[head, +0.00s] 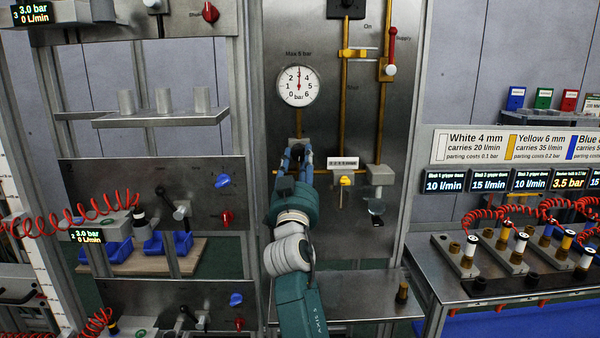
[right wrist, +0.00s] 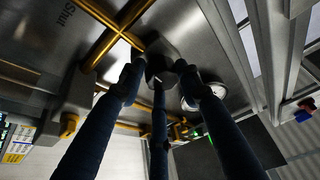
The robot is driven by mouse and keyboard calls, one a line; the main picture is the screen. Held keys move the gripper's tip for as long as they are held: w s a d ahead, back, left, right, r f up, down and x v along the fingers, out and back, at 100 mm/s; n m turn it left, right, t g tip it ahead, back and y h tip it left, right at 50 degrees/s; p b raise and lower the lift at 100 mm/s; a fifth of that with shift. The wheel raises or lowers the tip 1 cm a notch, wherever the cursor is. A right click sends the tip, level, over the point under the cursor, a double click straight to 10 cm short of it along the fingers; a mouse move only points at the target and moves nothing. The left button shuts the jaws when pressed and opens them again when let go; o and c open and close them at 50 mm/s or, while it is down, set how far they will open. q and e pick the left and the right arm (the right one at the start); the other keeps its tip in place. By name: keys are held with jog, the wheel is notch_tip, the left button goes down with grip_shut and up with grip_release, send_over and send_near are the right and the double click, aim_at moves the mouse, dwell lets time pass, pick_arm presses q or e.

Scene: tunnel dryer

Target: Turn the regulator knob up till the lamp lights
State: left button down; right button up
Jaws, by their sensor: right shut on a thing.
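My right gripper (head: 294,162) reaches up to the regulator under the gauge on the steel panel. In the right wrist view its three dark fingers (right wrist: 160,75) close around the dark regulator knob (right wrist: 158,64), below the grey regulator body (right wrist: 163,46). In the head view the fingers and wrist hide most of the knob. The round gauge (head: 298,86), marked "Max 5 bar", has its needle pointing nearly straight up, near 3. I cannot pick out the lamp for certain. My left gripper is not in view.
A red-handled supply valve (head: 391,45) is at upper right. A rack with a shelf (head: 160,118) stands left, a bench with hose couplings (head: 500,285) right.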

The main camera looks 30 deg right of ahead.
jog(key=shift+f, duration=0.15)
jog(key=o, duration=1.1)
jog(key=shift+w+a, duration=0.15)
